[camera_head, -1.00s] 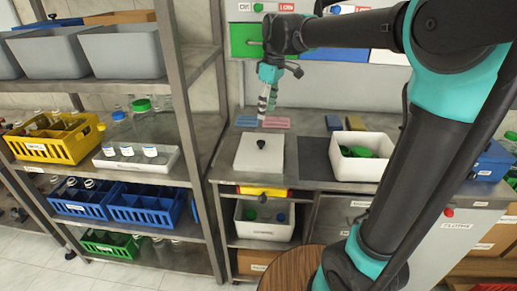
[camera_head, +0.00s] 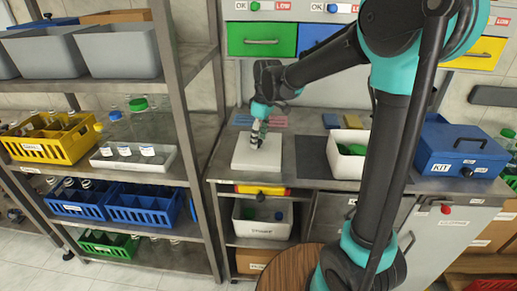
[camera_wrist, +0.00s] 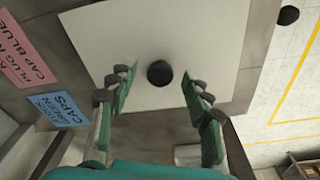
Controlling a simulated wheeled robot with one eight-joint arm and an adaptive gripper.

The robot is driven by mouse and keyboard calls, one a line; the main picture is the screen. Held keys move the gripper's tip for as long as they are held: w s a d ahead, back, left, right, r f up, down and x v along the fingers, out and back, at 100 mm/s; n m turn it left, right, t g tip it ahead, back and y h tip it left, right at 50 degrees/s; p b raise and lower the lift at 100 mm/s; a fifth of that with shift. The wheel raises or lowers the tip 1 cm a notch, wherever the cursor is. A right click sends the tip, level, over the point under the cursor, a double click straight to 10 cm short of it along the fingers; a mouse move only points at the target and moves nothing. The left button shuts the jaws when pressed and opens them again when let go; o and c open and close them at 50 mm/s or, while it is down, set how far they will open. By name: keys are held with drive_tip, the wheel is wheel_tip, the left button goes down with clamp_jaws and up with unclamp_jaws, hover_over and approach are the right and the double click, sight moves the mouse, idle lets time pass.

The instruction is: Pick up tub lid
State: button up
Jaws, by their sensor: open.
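The tub lid (camera_head: 243,158) is a flat white square on the steel counter, with a round black knob in its middle. In the wrist view the lid (camera_wrist: 205,30) fills the upper middle, and its black knob (camera_wrist: 160,73) shows between and just beyond my fingertips. My gripper (camera_head: 257,141) is over the lid and hides the knob in the head view. In the wrist view my gripper (camera_wrist: 157,80) is open, with a finger on each side of the knob and nothing held. I cannot tell the exact height of the fingertips above the lid.
A white bin (camera_head: 334,163) with green caps stands right of a dark mat (camera_head: 312,158). A blue KIT box (camera_head: 460,148) is farther right. Pink and blue label cards lie behind the lid. A shelf rack (camera_head: 191,150) stands to the left.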

drive_tip(key=shift+f, duration=0.2)
clamp_jaws()
drive_tip(key=shift+r, duration=0.1)
